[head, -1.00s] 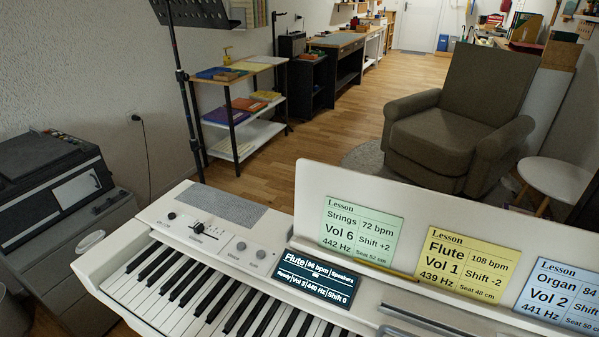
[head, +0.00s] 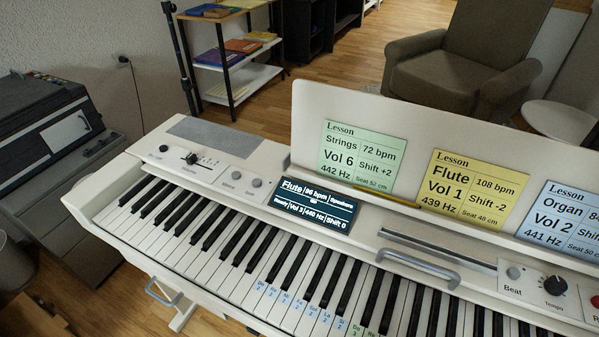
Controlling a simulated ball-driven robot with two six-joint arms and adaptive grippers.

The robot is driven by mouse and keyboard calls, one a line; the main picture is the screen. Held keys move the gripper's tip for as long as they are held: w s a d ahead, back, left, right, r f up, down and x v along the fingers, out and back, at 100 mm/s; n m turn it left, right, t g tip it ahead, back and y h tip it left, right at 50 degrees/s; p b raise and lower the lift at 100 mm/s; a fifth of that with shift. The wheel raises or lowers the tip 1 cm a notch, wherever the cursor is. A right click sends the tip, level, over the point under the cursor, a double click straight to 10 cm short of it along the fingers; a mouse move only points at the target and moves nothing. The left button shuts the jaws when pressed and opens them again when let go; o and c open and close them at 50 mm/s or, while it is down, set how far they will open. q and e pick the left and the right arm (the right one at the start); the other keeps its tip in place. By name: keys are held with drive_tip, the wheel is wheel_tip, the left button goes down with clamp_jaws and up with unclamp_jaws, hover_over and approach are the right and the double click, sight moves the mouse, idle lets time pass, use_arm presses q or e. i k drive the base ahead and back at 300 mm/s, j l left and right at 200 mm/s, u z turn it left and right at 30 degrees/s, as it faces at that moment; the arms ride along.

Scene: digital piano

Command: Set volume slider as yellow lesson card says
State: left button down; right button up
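The yellow lesson card (head: 472,188) stands on the music rest and reads Flute, 108 bpm, Vol 1, Shift -2, 439 Hz, Seat 48 cm. The volume slider (head: 192,158) has a black knob in a short slot on the piano's left panel. The display (head: 316,206) reads Flute, 96 bpm, Speakers, Ready, Vol 3, 440 Hz, Shift 0. Neither of my grippers shows in the head view.
A green card (head: 358,158) and a blue card (head: 562,216) flank the yellow one. Small knobs (head: 246,179) sit right of the slider. A grey handle (head: 418,268) and the tempo knob (head: 555,286) are further right. The space above the keys (head: 200,240) is clear.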

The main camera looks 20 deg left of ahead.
sight(191, 159)
drive_tip(key=k+l+u, duration=0.1)
drive_tip(key=u, duration=0.35)
drive_tip(key=k+l+u, duration=0.1)
drive_tip(key=u, duration=0.35)
drive_tip(key=k+u, duration=0.2)
drive_tip(key=u, duration=0.25)
